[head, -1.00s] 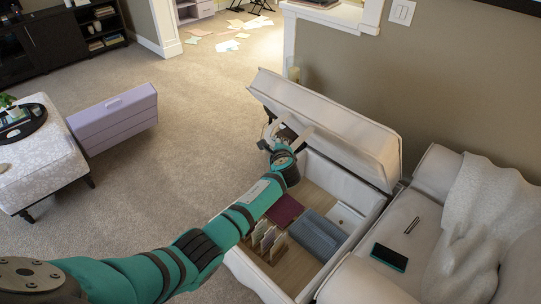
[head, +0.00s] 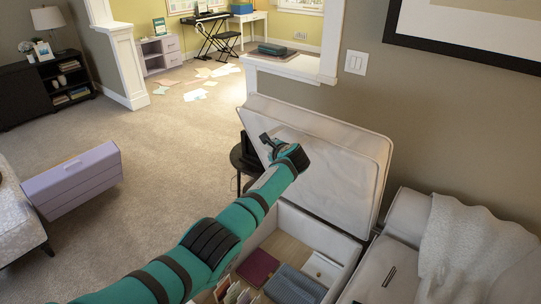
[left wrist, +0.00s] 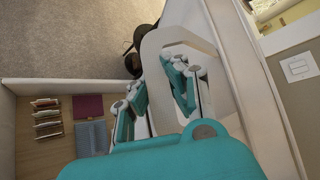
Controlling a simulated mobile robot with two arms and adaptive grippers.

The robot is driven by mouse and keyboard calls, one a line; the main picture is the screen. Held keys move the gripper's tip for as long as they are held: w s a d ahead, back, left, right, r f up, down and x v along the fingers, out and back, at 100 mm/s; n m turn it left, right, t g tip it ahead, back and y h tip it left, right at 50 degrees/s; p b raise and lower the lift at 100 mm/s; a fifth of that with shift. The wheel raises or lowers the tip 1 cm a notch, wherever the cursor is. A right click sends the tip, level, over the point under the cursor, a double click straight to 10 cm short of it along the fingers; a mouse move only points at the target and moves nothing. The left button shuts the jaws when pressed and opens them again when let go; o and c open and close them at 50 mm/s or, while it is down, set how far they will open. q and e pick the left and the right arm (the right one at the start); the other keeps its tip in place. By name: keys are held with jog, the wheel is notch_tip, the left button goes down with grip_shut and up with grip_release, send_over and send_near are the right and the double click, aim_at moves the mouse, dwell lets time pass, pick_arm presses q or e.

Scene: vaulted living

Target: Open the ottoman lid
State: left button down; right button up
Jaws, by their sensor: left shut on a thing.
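The ottoman is a white upholstered storage box (head: 329,252) at the lower middle of the head view. Its padded lid (head: 335,165) stands raised, close to upright, hinged along the wall side, with its inner face toward me. My left gripper (head: 270,146) is at the lid's left edge. In the left wrist view its teal fingers (left wrist: 163,92) are shut around the pale loop handle (left wrist: 168,38) of the lid. The exact contact is partly hidden by the gripper body. My right gripper is not in view.
Inside the box lie a maroon folder (head: 257,267), a blue-grey cloth item (head: 294,286) and upright cards. A sofa with a white throw (head: 468,245) stands close on the right. A lilac chest (head: 75,180) and open carpet (head: 165,165) lie to the left.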

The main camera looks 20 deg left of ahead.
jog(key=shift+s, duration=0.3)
pick_arm(q)
jog(key=c, duration=1.4)
grip_release()
jog(key=shift+r, duration=0.1)
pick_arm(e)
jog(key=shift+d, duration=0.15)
pick_arm(q)
jog(key=v, duration=1.2)
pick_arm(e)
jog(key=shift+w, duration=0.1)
